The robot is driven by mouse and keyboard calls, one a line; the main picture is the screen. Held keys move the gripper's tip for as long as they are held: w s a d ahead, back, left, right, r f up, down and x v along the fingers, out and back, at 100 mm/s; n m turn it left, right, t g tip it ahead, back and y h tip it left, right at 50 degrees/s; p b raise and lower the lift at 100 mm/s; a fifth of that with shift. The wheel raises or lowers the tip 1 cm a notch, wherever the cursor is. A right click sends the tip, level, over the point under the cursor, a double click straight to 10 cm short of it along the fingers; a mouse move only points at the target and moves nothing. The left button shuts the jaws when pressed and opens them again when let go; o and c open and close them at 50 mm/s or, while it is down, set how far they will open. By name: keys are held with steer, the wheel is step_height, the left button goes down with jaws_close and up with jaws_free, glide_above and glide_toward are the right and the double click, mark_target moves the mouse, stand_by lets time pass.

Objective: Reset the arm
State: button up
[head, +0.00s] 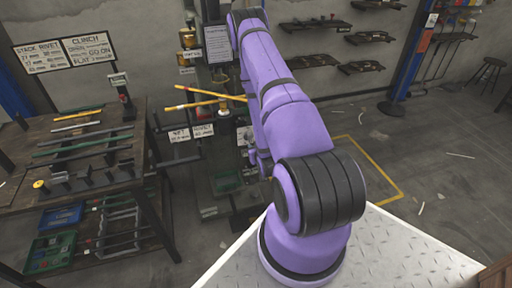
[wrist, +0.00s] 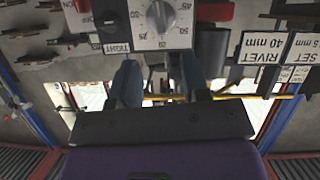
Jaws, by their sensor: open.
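My purple arm (head: 285,105) rises from its base in the head view and reaches away toward the dark press (head: 214,75) at the back. My gripper is hidden in the head view. In the wrist view my gripper (wrist: 157,82) has its two blue-grey fingers apart, with no object visibly held between them. A pale panel with a round dial (wrist: 160,15) and printed numbers is just beyond the fingertips; I cannot tell whether they touch it. The wrist picture appears upside down.
A workbench (head: 22,200) with rods and brackets stands at left, with a green tray (head: 50,252) below. Yellow bars (head: 205,102) stick out near the press, left of my arm. Wall racks (head: 368,37) hang behind. Open floor (head: 440,160) lies at right.

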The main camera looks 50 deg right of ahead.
stand_by(0.4)
steer(key=w+a+r+n+y, duration=0.1)
steer(key=w+a+r, duration=0.1)
steer(key=w+r, duration=0.45)
steer(key=w+a+r+y, duration=0.1)
steer(key=w+a+r, duration=0.15)
steer(key=r, duration=0.65)
steer(key=a+r+n+g+y, duration=0.1)
steer(key=a+r, duration=0.3)
steer(key=r, duration=0.4)
steer(key=a+r+g+y, duration=0.1)
steer(key=a+r+y, duration=0.1)
steer(key=a+r, duration=0.4)
steer(key=s+a+r+n+g+y, duration=0.1)
steer(key=s+a+r, duration=0.35)
steer(key=r, duration=0.25)
steer(key=s+a+r+n+g, duration=0.1)
steer(key=s+a+r, duration=0.35)
steer(key=r, duration=0.25)
steer(key=s+a+r+g, duration=0.1)
steer(key=s+a+r, duration=0.2)
steer(key=s, duration=0.5)
steer(key=s+a+r+n+g+y, duration=0.1)
steer(key=s+a+r, duration=0.1)
steer(key=s, duration=0.7)
steer(key=shift+a+r+y, duration=0.3)
steer(key=shift+a+r, duration=0.1)
steer(key=shift+r, duration=0.05)
